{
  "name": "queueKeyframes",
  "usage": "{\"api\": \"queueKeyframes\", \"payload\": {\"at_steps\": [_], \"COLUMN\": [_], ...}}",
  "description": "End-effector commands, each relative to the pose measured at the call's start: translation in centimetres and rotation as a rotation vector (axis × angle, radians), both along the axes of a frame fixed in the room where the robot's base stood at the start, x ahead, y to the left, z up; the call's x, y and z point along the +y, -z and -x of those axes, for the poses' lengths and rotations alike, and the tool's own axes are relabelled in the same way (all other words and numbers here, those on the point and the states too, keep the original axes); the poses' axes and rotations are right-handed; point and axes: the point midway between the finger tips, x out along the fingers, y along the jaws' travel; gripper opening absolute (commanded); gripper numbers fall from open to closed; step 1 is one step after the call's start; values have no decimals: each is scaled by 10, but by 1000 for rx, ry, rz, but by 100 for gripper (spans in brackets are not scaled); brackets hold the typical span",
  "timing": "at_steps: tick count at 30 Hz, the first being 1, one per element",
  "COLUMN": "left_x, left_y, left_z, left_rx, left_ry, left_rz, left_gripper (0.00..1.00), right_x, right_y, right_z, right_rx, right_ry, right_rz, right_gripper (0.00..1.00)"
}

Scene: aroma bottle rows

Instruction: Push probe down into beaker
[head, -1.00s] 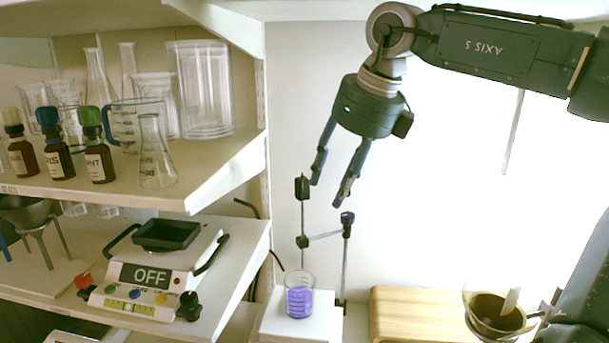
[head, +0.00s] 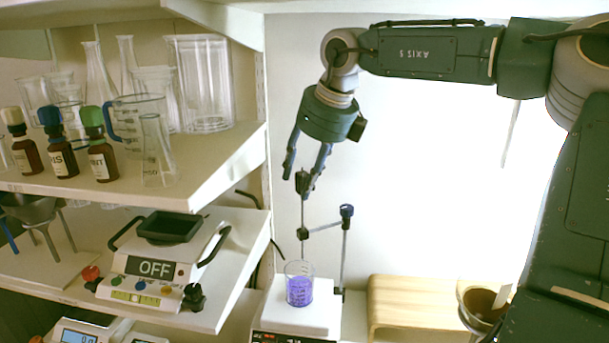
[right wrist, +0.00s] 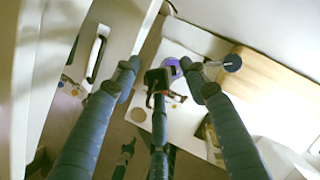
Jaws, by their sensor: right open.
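The probe (head: 303,215) is a thin upright rod with a dark block on top, held by a clamp on a stand (head: 345,250) with a blue knob. Its lower end comes down to about the beaker's rim; I cannot tell whether it is inside. The beaker (head: 299,290) holds purple liquid and stands on a white hotplate. My right gripper (head: 297,184) is open, pointing down, with its fingertips around or just beside the probe's top block. In the right wrist view the dark block (right wrist: 155,78) shows between the open fingers (right wrist: 160,68). My left gripper is not in view.
The white hotplate (head: 282,318) is under the beaker. A shelf with glassware and brown bottles (head: 102,160) is at the left, its edge close to the gripper. A wooden block (head: 405,308) and a bowl (head: 484,303) are at the right.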

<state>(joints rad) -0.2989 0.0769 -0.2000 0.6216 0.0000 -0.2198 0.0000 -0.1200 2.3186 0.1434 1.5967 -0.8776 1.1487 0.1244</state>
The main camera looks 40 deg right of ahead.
Motion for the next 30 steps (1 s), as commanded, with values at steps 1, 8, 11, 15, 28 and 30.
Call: {"api": "queueKeyframes", "payload": {"at_steps": [1,8,11,15,28,30], "left_x": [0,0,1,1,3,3], "left_y": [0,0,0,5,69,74], "left_z": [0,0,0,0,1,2], "left_rx": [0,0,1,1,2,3], "left_ry": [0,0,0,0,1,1], "left_rz": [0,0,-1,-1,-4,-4], "left_gripper": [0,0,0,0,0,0], "right_x": [0,-1,-1,-1,-1,-2], "right_y": [0,0,0,6,89,97], "right_z": [0,0,0,0,0,0], "right_rx": [0,0,-1,-1,0,-1], "right_ry": [0,0,1,1,2,3], "right_rz": [0,1,1,1,0,1], "right_gripper": [40,0,0,0,0,0]}}
